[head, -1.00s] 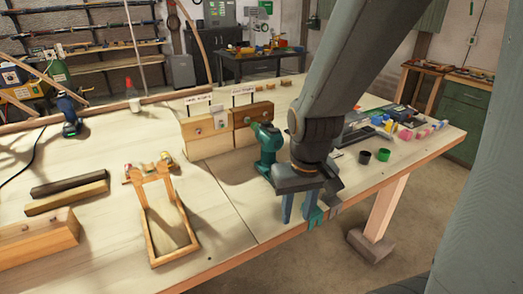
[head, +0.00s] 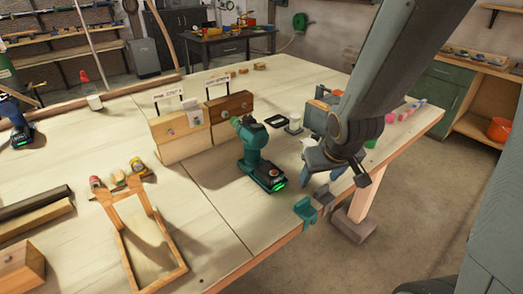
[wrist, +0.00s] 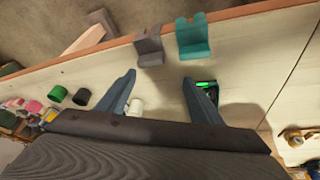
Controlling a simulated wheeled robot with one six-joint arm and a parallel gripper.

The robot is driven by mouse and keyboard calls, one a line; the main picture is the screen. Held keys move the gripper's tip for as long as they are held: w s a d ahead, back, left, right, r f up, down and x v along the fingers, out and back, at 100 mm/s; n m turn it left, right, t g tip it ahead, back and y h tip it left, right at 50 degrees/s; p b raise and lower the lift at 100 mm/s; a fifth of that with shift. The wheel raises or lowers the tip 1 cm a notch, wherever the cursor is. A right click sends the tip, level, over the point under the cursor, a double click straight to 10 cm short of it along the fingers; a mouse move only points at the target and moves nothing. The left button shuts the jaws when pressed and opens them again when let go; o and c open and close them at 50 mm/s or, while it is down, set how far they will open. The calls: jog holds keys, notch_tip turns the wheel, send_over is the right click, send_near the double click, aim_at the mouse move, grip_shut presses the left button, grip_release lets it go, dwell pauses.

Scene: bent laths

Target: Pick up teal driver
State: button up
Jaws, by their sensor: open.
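The teal driver (head: 252,152) stands upright on the workbench in the head view, its dark battery base with a green light toward the front edge. In the wrist view its base (wrist: 209,87) shows just right of the right finger, which partly hides it. My gripper (head: 322,178) is to the right of the driver, low over the bench near the front edge, apart from it in the head view. In the wrist view my gripper (wrist: 160,78) has its fingers spread with nothing held between them.
A teal holder (head: 305,210) and a grey holder (head: 324,197) are fixed at the front edge. Wooden blocks with labels (head: 228,108) stand behind the driver. A wooden frame (head: 148,240) lies to its left. Bare bench separates frame and driver.

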jog(key=w+a+n+t, duration=0.1)
jog(key=w, duration=0.1)
jog(key=w+a+t+y, duration=0.1)
jog(key=w+a, duration=0.1)
jog(key=w+a+n+t+y, duration=0.1)
jog(key=w+a, duration=0.1)
jog(key=shift+w+n+t+p, duration=0.3)
jog(key=shift+w+p, duration=0.05)
jog(key=shift+w, duration=0.05)
jog(key=a+t+y, duration=0.1)
jog(key=a, duration=0.1)
jog(key=w+a+r+n+t+y, duration=0.1)
jog(key=a+y, duration=0.1)
jog(key=a, duration=0.1)
jog(key=a+n+y, duration=0.1)
jog(key=a+y, duration=0.1)
jog(key=a, duration=0.1)
jog(key=shift+w+r+t, duration=0.3)
jog(key=shift+t, duration=0.1)
jog(key=shift+w+a, duration=0.15)
jog(key=shift+a, duration=0.1)
jog(key=shift+w+a+f+y+p, duration=0.3)
jog(key=shift+w+a+p, duration=0.15)
jog(key=shift+w, duration=0.15)
jog(key=shift+w+d+p+x, duration=0.15)
jog(key=shift+p+x, duration=0.5)
jog(key=shift+x, duration=0.8)
jog(key=shift+w+d+p+x, duration=0.15)
jog(key=shift+p+x, duration=0.5)
jog(key=shift+x, duration=0.75)
